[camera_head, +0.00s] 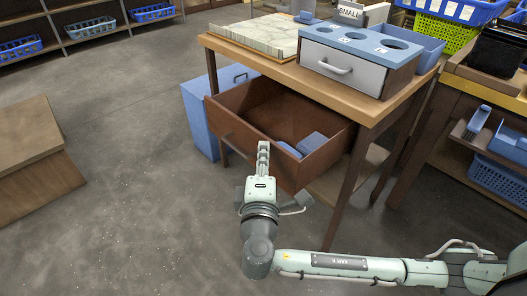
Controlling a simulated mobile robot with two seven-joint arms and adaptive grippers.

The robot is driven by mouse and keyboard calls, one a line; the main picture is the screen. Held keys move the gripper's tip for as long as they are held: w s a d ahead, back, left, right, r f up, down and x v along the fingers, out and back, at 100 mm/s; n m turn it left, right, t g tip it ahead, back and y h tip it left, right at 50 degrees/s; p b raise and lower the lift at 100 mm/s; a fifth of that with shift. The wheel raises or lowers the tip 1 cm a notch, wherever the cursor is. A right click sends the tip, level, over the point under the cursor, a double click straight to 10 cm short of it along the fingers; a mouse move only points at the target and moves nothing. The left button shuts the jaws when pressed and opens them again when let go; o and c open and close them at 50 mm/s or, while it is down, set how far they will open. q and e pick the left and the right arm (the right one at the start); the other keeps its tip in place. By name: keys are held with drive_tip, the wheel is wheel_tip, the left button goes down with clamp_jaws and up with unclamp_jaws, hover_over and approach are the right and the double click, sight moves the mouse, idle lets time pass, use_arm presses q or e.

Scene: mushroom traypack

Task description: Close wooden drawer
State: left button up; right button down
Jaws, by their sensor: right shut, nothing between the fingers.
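The wooden drawer (237,139) is reddish brown and stands pulled out from under the light wooden top of the table (238,52). Blue items (311,142) lie inside it at the right. My right gripper (263,147) is shut and empty at the middle of the drawer's front. Its fingertips overlap the front panel's upper edge in the picture; I cannot tell whether they touch it. My left gripper is not in view.
On the table stand a grey-and-blue box (340,67) with round holes and a pale board (262,36). A blue bin (198,119) stands on the floor left of the drawer. A wooden block (30,150) is at far left. The floor between is clear.

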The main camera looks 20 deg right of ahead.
drive_tip(key=w+d, duration=0.2)
drive_tip(key=d, duration=0.3)
drive_tip(key=w+d, duration=0.2)
drive_tip(key=d, duration=0.4)
drive_tip(key=w+d, duration=0.1)
drive_tip(key=d, duration=0.4)
drive_tip(key=shift+w+d, duration=0.15)
drive_tip(key=shift+w, duration=0.25)
drive_tip(key=shift+w+d, duration=0.2)
drive_tip(key=shift+d, duration=0.25)
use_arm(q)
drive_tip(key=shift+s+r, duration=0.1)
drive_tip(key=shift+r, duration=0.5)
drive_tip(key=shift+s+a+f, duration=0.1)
